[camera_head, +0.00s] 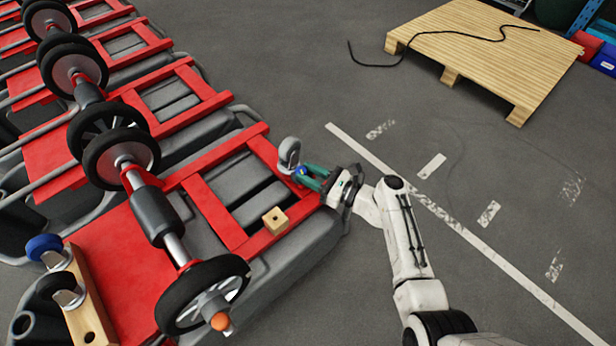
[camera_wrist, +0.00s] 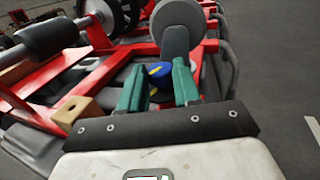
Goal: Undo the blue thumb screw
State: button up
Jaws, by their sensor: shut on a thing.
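The blue thumb screw (camera_wrist: 160,75) shows between the green fingers in the wrist view, with a yellow mark on it. In the head view only a small blue bit (camera_head: 301,171) shows at the fingertips. My gripper (camera_head: 310,176) reaches in from the right to the red frame's right corner, its fingers closed on the screw. The fingers also show in the wrist view (camera_wrist: 158,88). A grey caster wheel (camera_head: 289,152) stands just beyond the screw. Part of the screw is hidden by the fingers.
A wooden block with a hole (camera_head: 276,220) sits on the red frame (camera_head: 215,215) near my gripper. Black wheels on an axle (camera_head: 203,293) lie to the left. A wooden pallet (camera_head: 490,50) with a black cord lies at the back right.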

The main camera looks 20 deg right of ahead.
jog(key=n+g+y+b, duration=0.3)
jog(key=shift+w+d+f+g+y, duration=0.2)
jog(key=shift+w+d+g+y, duration=0.1)
jog(key=shift+d, duration=0.05)
jog(key=n+g+y+b, duration=0.1)
jog(key=n+g+b, duration=0.1)
jog(key=shift+w+g+y, duration=0.1)
jog(key=shift+g+y, duration=0.2)
jog(key=shift+r+n+g, duration=0.15)
jog(key=shift+n+g, duration=0.15)
jog(key=o, duration=1.1)
jog(key=shift+c, duration=0.2)
jog(key=shift+d, duration=0.1)
jog(key=v, duration=1)
jog(key=shift+d, duration=0.25)
